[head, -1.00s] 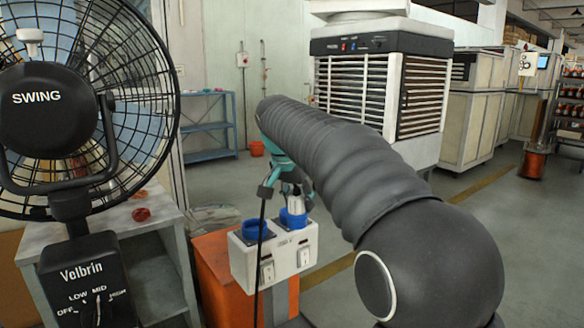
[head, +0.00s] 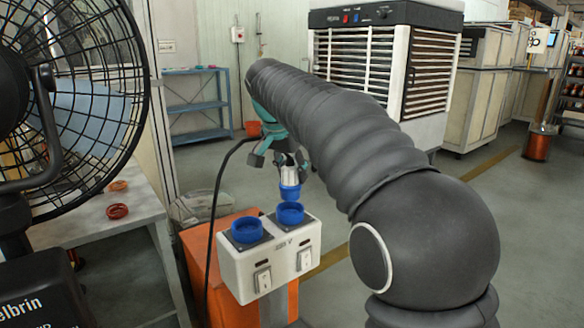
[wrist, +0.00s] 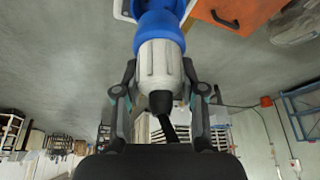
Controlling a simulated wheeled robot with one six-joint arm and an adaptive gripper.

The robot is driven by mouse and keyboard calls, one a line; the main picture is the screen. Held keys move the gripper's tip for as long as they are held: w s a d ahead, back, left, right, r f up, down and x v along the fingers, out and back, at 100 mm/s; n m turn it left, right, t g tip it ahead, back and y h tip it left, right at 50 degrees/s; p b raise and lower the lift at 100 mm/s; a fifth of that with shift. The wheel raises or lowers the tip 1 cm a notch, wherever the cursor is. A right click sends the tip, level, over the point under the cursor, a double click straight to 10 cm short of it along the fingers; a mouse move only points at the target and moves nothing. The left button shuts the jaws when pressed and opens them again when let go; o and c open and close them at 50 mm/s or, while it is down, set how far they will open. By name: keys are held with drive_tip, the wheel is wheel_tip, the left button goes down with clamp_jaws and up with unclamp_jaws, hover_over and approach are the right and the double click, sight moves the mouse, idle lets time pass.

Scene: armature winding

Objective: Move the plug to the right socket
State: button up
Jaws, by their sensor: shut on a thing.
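The plug (head: 290,178) has a grey-white body, a blue end and a black cable. My gripper (head: 289,165) is shut on its body, and the blue end points down. The plug is above the right socket (head: 290,213), a blue ring on top of the white socket box (head: 285,262). A narrow gap seems to show between plug and socket. The left socket (head: 247,230) is blue and empty. In the wrist view my gripper's fingers (wrist: 160,75) sit on both sides of the plug (wrist: 160,62), whose blue end hides most of the socket box.
The socket box sits on an orange stand (head: 225,290). A black cable (head: 214,215) hangs left of the box. A fan (head: 75,100) and a grey table (head: 95,232) with red rings (head: 117,211) stand at the left. An air cooler (head: 385,80) stands behind my arm.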

sight(292, 184)
drive_tip(key=shift+f+b, duration=1.4)
drive_tip(key=shift+f, duration=0.4)
drive_tip(key=shift+p, duration=0.4)
drive_tip(key=shift+f+b, duration=0.45)
drive_tip(key=shift+f, duration=0.15)
drive_tip(key=o, duration=0.9)
drive_tip(key=shift+p+v, duration=2.1)
drive_tip(key=shift+v, duration=0.75)
drive_tip(key=shift+p+v, duration=0.3)
drive_tip(key=shift+v, duration=2.4)
drive_tip(key=shift+d, duration=0.1)
